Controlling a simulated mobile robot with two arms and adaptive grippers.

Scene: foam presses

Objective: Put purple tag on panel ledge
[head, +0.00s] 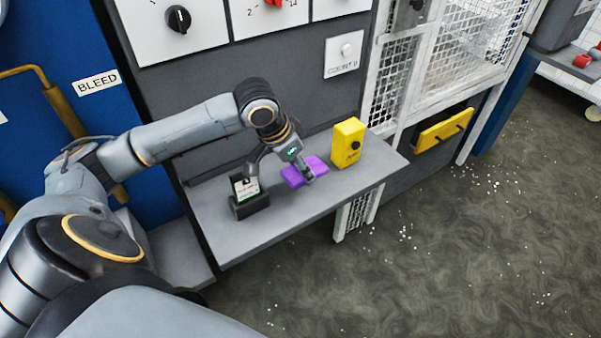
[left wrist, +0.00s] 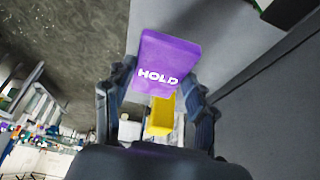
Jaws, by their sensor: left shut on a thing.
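The purple tag (head: 304,171) is at the grey panel ledge (head: 270,219) in the head view, between a black card holder and a yellow box. My left gripper (head: 308,175) is shut on the tag. In the left wrist view the tag (left wrist: 168,65) shows the word HOLD and sits between the two fingers of my left gripper (left wrist: 158,95). I cannot tell whether the tag touches the ledge or is held just above it. My right gripper is in neither view.
A black holder with a card (head: 247,197) stands on the ledge left of the tag. The front strip of the ledge is clear. A white mesh cage (head: 440,60) stands to the right.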

